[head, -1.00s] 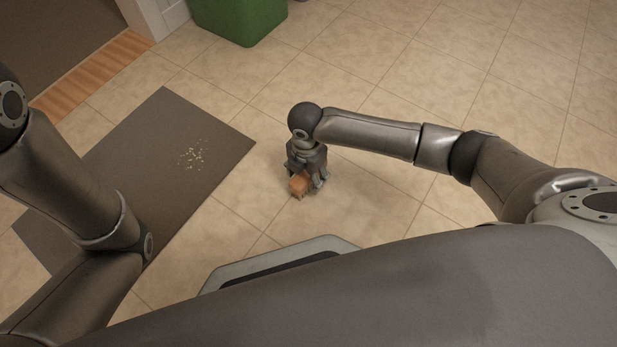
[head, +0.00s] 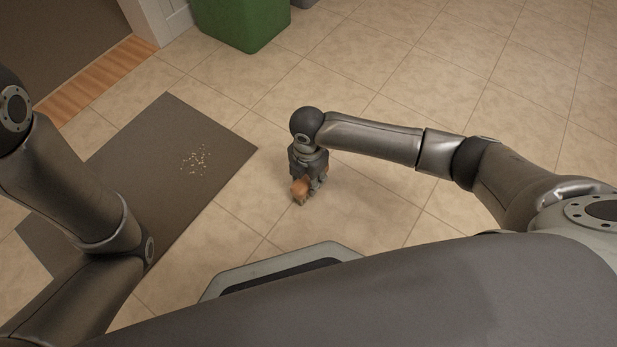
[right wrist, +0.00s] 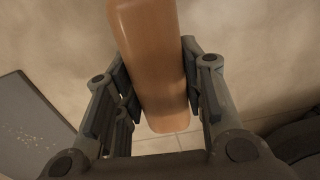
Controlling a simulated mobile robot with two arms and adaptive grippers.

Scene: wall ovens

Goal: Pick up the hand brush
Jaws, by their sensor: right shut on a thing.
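The hand brush (head: 300,190) shows in the head view as a small orange-brown piece at my right gripper (head: 310,185), low over the tiled floor. In the right wrist view its smooth brown body (right wrist: 152,65) lies between the two fingers of the right gripper (right wrist: 158,85), which is shut on it. The brush's far end runs out of the top of that view, and its bristles cannot be made out. I cannot tell whether it touches the floor. My left arm comes in at the left of the head view; its gripper is out of view.
A dark grey mat (head: 150,185) with scattered pale crumbs (head: 195,159) lies left of the right gripper. A green bin (head: 243,22) stands at the back, near a wooden threshold (head: 85,75). Tiled floor (head: 430,90) is clear at the back right.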

